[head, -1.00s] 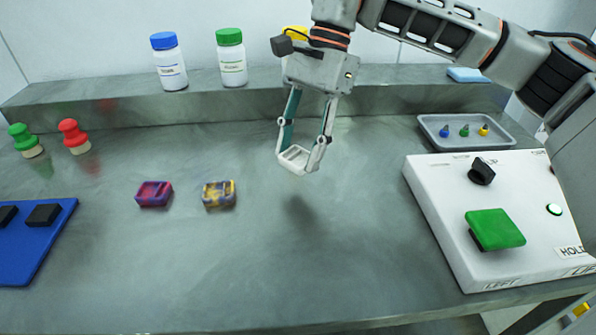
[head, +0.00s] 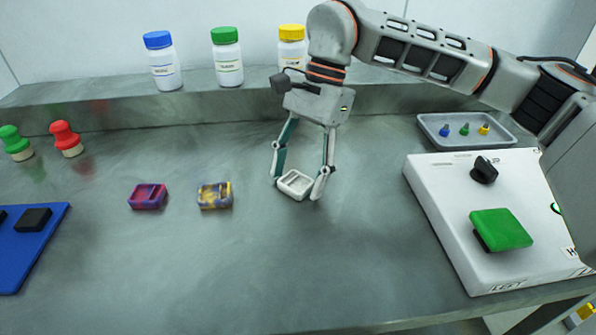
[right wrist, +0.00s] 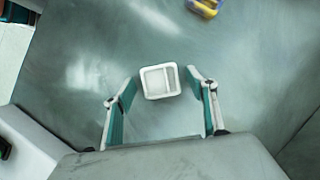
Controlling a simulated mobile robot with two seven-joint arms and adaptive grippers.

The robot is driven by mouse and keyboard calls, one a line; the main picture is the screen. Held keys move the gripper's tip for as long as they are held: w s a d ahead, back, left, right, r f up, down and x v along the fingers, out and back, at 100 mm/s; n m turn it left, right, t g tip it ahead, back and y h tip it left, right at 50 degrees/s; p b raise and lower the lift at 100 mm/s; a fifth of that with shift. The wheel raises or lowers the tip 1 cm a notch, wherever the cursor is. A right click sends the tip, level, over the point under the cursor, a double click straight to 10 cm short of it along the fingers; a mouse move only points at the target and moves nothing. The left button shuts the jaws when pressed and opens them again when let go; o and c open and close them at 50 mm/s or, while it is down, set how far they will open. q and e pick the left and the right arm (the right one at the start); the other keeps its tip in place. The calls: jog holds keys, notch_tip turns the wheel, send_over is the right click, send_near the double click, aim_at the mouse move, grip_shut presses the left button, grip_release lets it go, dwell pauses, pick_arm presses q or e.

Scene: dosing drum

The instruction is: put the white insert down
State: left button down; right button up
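The white insert (head: 295,184) is a small open tray shape and appears to rest flat on the grey bench (head: 330,260). My right gripper (head: 298,187) is above it, pointing down, with one finger on each side of the insert. In the right wrist view the white insert (right wrist: 160,81) sits between the spread fingertips, with a gap on both sides. The right gripper is open. My left gripper is not in view.
A yellow-purple insert (head: 214,196) and a red-purple insert (head: 147,197) lie to the left. A white box with a green pad (head: 501,229) and a grey tray (head: 426,125) stand to the right. Bottles stand on the back ledge. The front bench is clear.

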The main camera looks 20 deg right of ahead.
jog(key=p+v, duration=0.2)
jog(key=v, duration=1)
jog(key=shift+r, duration=0.15)
dwell(0.3)
